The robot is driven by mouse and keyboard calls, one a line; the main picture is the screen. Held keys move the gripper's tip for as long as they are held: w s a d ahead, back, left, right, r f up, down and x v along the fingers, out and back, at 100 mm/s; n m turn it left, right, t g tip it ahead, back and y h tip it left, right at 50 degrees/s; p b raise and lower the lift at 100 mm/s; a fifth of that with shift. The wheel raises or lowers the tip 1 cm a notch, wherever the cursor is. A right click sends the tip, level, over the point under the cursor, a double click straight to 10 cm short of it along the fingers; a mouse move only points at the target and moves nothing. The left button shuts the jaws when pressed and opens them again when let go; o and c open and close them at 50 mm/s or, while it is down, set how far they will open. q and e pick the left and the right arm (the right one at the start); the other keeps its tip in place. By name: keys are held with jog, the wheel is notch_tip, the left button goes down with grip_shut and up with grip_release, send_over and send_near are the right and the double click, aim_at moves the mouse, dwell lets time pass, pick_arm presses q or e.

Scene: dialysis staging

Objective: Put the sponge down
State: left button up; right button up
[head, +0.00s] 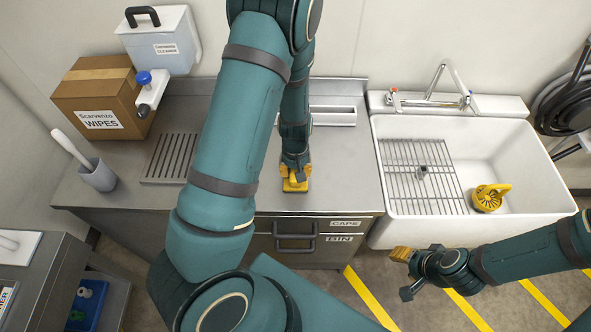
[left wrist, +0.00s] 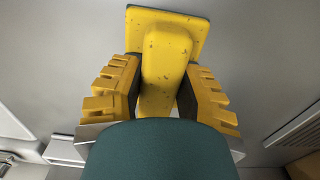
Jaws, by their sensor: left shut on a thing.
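The yellow sponge (left wrist: 167,60) has a flat plate and a raised block with small dark specks. In the left wrist view the block sits between the two yellow toothed fingers of my left gripper (left wrist: 160,95), which is shut on it. In the head view my left gripper (head: 295,172) points down over the front part of the steel counter (head: 345,185), with the sponge (head: 295,186) at its tips. The sponge is at or very near the counter surface; I cannot tell if it touches. My right gripper (head: 404,272) is in front of the sink, clear of the counter.
A white sink (head: 540,205) with a wire rack (head: 415,180) and a yellow tool (head: 490,198) is on the right. A wipes box (head: 100,95), a grey cup with a brush (head: 98,176) and a slotted drain plate (head: 170,158) are on the left. Counter right of the sponge is clear.

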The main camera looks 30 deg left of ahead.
pick_arm(q)
jog(key=shift+f, duration=0.2)
jog(key=o, duration=0.9)
jog(key=shift+c, duration=0.2)
